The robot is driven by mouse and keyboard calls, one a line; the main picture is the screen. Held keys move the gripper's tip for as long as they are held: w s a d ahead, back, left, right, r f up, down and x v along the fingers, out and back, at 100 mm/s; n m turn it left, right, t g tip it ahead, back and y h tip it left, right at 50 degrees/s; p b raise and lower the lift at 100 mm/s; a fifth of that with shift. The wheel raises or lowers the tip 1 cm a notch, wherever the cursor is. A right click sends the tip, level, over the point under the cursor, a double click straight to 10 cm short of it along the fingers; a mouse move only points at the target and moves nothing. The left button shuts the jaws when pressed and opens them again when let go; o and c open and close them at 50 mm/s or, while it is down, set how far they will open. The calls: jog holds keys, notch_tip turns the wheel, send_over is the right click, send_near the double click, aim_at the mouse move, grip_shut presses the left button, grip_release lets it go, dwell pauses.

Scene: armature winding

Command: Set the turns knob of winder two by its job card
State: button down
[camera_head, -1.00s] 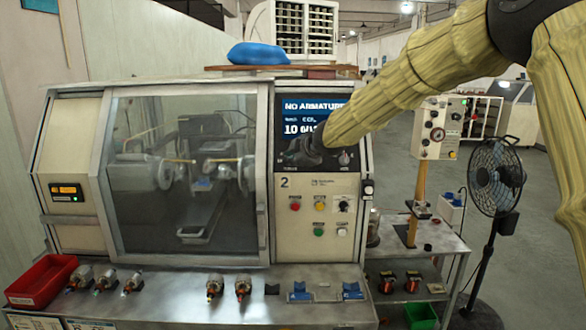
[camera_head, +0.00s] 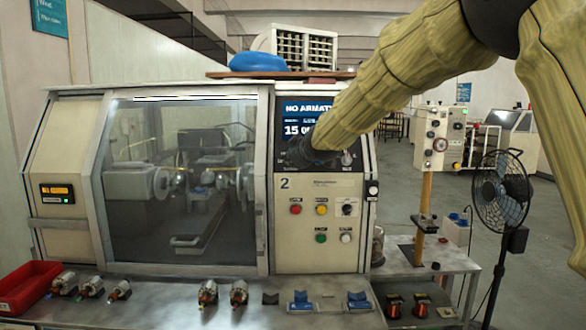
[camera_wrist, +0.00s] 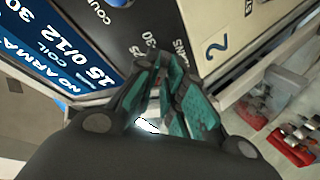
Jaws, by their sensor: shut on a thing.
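Winder two is the cream machine marked 2 (camera_head: 318,226), with a glazed door on its left. Its screen (camera_head: 303,108) reads "NO ARMAT..." with a large 15 below, partly hidden by my arm. In the wrist view the screen (camera_wrist: 62,50) shows "COIL" and "15 0/12 30". My gripper (camera_head: 306,152) is at the panel under the screen, shut on the turns knob. In the wrist view my gripper's fingers (camera_wrist: 168,72) close beside the printed "TURNS" and "30"; they hide the knob itself. I cannot make out a job card.
A second knob (camera_head: 347,158) sits right of my gripper. Push buttons (camera_head: 296,209) are below. Several armatures (camera_head: 120,290) and blue holders (camera_head: 301,300) stand on the front ledge beside a red bin (camera_head: 28,286). A black fan (camera_head: 500,195) stands at right.

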jog(key=shift+m+b, duration=0.5)
jog(key=shift+b, duration=0.05)
jog(key=c, duration=1.5)
grip_release()
jog(key=v, duration=1.2)
jog(key=shift+s+a, duration=0.1)
jog(key=shift+a, duration=0.05)
jog(key=shift+f, duration=0.1)
